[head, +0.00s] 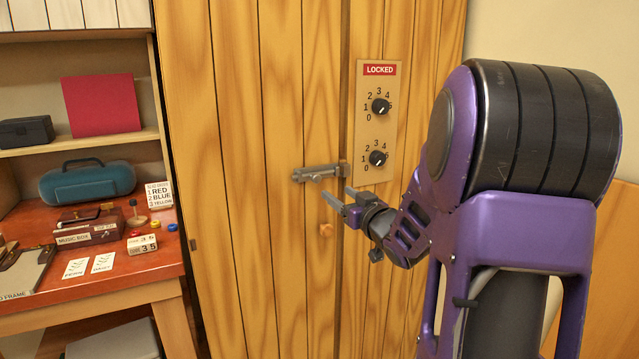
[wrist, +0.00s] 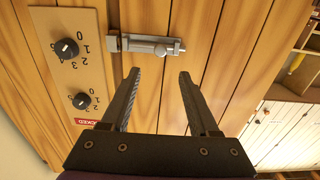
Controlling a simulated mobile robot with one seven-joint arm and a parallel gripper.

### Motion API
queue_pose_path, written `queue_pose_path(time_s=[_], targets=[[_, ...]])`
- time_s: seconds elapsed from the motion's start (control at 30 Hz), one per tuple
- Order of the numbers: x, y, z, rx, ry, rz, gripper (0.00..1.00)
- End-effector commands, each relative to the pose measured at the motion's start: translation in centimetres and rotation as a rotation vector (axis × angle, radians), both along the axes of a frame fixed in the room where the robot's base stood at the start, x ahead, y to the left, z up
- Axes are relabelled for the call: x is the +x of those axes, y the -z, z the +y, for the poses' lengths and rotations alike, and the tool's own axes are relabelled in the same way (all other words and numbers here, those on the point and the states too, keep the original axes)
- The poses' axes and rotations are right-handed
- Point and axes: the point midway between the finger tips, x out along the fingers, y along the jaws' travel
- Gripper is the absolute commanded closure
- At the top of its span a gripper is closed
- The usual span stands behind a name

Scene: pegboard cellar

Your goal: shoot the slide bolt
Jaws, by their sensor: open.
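The slide bolt (head: 318,173) is a grey metal bolt mounted level on the wooden plank door (head: 240,120), close to the seam between two door parts. In the wrist view the bolt (wrist: 148,46) lies just past my fingertips, with a round knob on it. Its end by the dial panel reaches a small bracket; I cannot tell whether it is inside. My gripper (head: 335,198) is open and empty, slightly below and right of the bolt in the head view. In the wrist view my gripper (wrist: 158,75) has its two fingers apart, not touching the bolt.
A panel (head: 377,125) with two dials and a red LOCKED sign (head: 380,69) is beside the bolt. A red-brown table (head: 150,268) at left holds a music box (head: 90,232), cards and a blue case (head: 87,182).

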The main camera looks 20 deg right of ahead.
Motion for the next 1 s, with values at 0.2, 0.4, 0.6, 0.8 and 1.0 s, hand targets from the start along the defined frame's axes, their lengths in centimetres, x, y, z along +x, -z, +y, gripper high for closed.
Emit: queue_pose_path(time_s=[0.2, 0.4, 0.6, 0.8, 1.0], targets=[[4.9, 0.1, 0.3, 0.001, -0.003, -0.001, 0.39], [8.5, 0.1, 0.3, -0.001, -0.002, 0.000, 0.39], [10.2, 0.0, 0.4, -0.001, 0.000, 0.000, 0.39], [10.6, 0.0, 0.4, -0.001, 0.000, 0.000, 0.39], [10.5, 0.0, 0.4, -0.001, 0.000, 0.000, 0.51]])
